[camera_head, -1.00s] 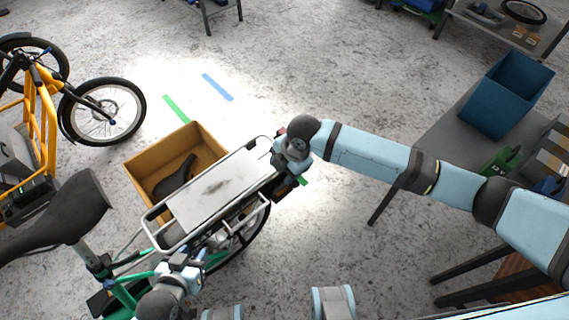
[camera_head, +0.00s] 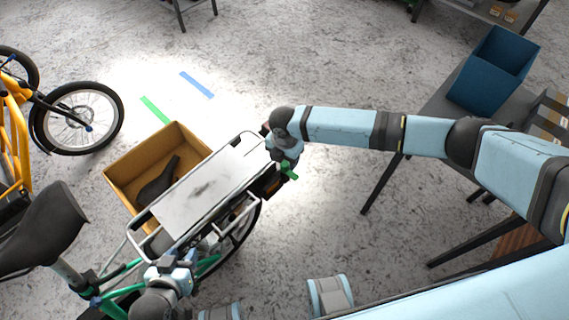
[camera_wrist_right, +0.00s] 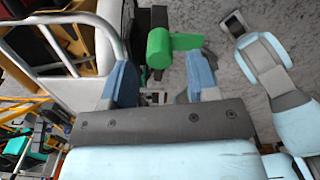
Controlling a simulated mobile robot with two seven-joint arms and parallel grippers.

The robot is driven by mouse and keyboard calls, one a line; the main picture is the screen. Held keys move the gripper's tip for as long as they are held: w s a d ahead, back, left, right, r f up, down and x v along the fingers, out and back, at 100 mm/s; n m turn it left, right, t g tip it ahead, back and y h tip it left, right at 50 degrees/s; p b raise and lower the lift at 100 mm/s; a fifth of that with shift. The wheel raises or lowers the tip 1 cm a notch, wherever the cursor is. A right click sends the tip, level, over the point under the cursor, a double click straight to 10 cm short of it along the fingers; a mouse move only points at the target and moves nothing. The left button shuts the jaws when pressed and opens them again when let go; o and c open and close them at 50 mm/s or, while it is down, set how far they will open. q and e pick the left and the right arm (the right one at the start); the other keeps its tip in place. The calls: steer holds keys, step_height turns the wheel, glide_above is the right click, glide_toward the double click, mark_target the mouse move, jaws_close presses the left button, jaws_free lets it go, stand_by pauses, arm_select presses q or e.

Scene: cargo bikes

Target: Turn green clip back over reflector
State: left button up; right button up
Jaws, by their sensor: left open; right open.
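The green clip (camera_head: 289,171) is at the rear end of the green bike's white-topped rack (camera_head: 210,188), beside my right gripper. In the right wrist view the green clip (camera_wrist_right: 172,43) sits on a dark bar (camera_wrist_right: 158,52), just beyond the fingertips. My right gripper (camera_wrist_right: 160,76) is open, with one blue finger on each side and nothing held between them; it also shows at the rack end in the head view (camera_head: 282,155). I cannot make out the reflector clearly. My left gripper (camera_head: 186,257) is open near the rack's front end.
A brown box (camera_head: 120,178) with a dark saddle in it lies beside the rack. The bike's black saddle (camera_head: 45,225) is at the left, with a yellow bike (camera_head: 15,130) behind. A table with a blue bin (camera_head: 490,75) stands right.

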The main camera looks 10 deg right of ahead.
mark_target(285, 163)
steer(key=shift+f, duration=1.6)
steer(key=c, duration=0.9)
